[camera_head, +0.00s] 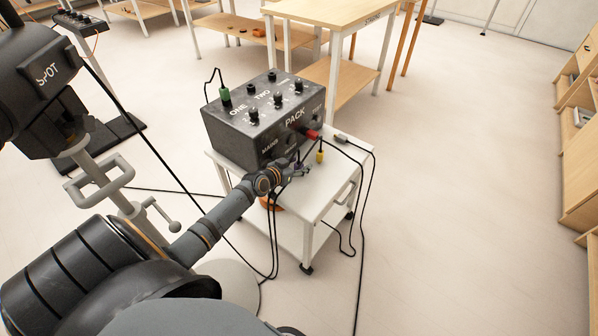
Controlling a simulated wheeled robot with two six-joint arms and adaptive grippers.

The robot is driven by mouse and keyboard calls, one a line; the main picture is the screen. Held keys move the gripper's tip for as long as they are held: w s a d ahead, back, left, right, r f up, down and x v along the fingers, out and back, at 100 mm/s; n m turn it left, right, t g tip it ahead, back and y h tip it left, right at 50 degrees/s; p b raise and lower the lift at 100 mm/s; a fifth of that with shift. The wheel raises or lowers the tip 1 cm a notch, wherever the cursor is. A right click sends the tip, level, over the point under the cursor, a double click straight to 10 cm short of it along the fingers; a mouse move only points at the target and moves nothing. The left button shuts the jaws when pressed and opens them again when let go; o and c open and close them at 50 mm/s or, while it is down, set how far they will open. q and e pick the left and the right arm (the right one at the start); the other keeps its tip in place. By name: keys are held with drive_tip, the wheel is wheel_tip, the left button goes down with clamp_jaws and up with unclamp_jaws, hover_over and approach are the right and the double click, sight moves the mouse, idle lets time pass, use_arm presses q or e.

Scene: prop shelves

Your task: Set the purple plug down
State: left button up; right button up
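The purple plug (297,165) is small and partly hidden at the tips of my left gripper (301,169). The fingers appear closed around it, low over the white cart's top (314,192). Whether the plug touches the cart top is too small to tell. The dark box marked PACK (238,134) stands on the cart just behind the gripper. My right gripper is not in view.
A red plug (312,134) is at the box's front, a green plug (224,95) on its top. A yellow plug (320,156) and a dark plug (341,138) are on the cart. Black cables hang down. A SPOT lamp (45,80) stands left; a wooden table (330,12) stands behind.

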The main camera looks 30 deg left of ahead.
use_arm(q)
clamp_jaws()
idle(0.3)
drive_tip(key=shift+r, duration=0.1)
